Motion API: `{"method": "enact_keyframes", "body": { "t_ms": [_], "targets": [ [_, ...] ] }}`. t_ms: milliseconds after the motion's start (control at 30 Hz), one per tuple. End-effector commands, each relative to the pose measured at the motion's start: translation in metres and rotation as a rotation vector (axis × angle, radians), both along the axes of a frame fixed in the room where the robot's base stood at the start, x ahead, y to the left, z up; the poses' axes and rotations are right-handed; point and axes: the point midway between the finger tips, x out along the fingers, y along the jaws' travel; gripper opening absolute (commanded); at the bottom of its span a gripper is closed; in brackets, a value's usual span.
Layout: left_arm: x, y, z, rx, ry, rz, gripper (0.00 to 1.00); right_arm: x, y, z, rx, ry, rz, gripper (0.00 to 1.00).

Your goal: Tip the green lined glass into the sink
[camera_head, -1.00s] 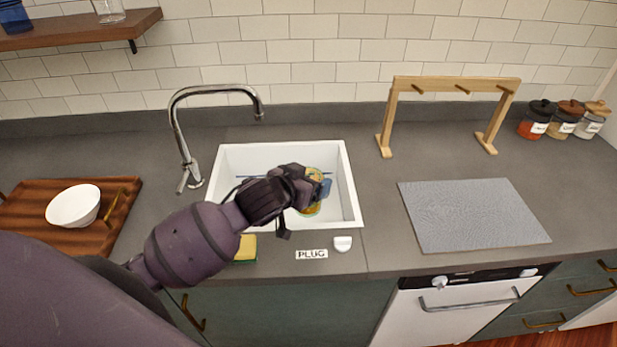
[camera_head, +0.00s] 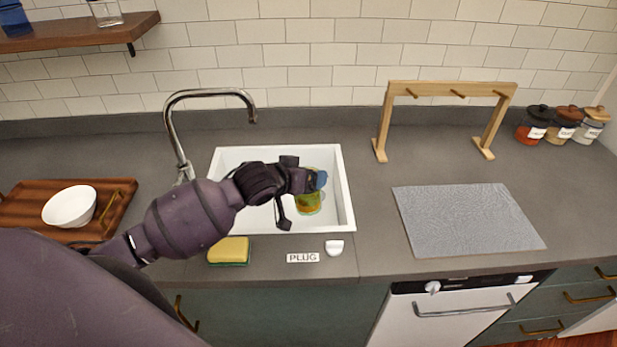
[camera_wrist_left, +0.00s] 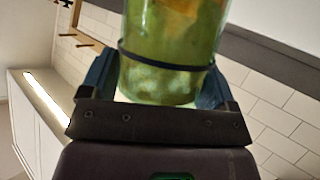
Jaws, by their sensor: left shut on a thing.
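The green lined glass (camera_head: 309,202) is over the white sink (camera_head: 347,200) in the head view. It looks yellow-green and see-through. My left gripper (camera_head: 312,181) is shut on it, with my arm covering part of it. In the left wrist view the glass (camera_wrist_left: 172,50) stands between the blue finger pads of my left gripper (camera_wrist_left: 160,88). A dark line runs around it, and something orange and green shows inside. Its rim is out of that view. My right gripper is not in view.
A chrome faucet (camera_head: 171,125) stands at the sink's back left. A yellow sponge (camera_head: 229,250) and a white plug (camera_head: 334,247) lie in front. A wooden rack (camera_head: 384,125) and grey mat (camera_head: 468,218) are right; a white bowl (camera_head: 69,206) sits on a wooden tray at left.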

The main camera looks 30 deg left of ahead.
Motion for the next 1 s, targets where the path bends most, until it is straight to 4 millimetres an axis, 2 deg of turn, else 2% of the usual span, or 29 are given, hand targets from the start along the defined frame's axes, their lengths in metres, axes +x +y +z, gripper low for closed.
{"method": "enact_keyframes", "body": {
  "t_ms": [367, 1000],
  "targets": [
    [0.016, 0.025, -0.009, -0.166, 0.111, 0.001, 0.31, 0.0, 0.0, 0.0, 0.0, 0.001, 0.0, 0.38],
    [0.032, 0.047, -0.047, -0.422, 0.282, -0.001, 0.31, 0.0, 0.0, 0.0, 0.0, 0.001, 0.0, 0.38]
  ]
}}
